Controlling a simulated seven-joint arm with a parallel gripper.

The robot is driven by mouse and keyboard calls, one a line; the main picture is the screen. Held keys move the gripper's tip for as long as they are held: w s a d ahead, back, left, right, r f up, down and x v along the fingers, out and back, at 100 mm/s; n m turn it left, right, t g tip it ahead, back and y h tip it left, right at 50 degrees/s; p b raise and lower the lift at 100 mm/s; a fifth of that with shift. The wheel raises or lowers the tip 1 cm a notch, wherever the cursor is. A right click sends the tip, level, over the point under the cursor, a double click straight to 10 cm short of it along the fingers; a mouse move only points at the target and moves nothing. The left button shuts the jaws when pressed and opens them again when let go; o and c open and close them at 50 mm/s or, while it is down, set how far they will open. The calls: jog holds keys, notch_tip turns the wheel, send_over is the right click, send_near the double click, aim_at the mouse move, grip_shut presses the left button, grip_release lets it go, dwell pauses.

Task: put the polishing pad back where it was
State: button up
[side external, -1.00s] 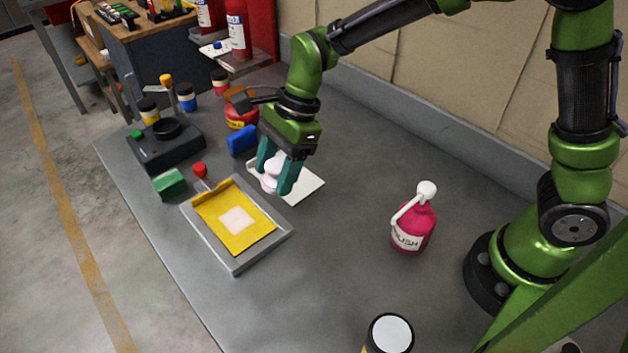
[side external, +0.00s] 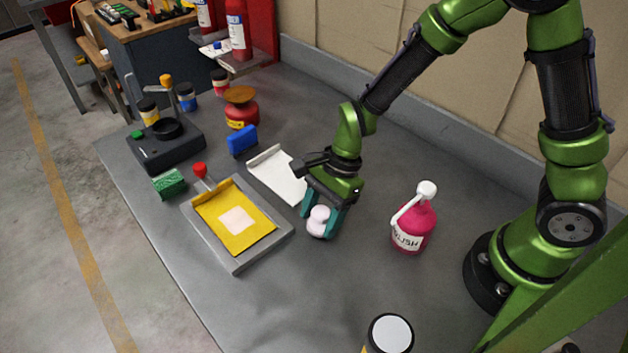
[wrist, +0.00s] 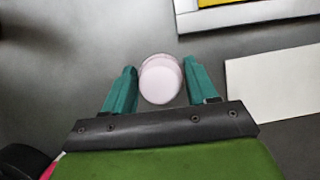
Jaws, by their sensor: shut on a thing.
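The polishing pad (side external: 318,222) is a small pale pink-white round piece with a knob-like top. My gripper (side external: 322,224) is shut on it, with the teal fingers on either side. In the wrist view the pad (wrist: 160,80) sits between the fingertips of my gripper (wrist: 160,85). It is low over the grey table, between the yellow-covered tray and the pink polish bottle (side external: 413,228). I cannot tell whether the pad touches the table.
A grey tray (side external: 240,265) with a yellow cloth (side external: 250,238) and pale square lies left. The front table is clear, except a white-lidded can (side external: 390,334).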

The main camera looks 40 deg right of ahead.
jog(key=shift+f, duration=0.25)
jog(key=shift+f, duration=0.15)
jog(key=o, duration=0.9)
jog(key=shift+o, duration=0.2)
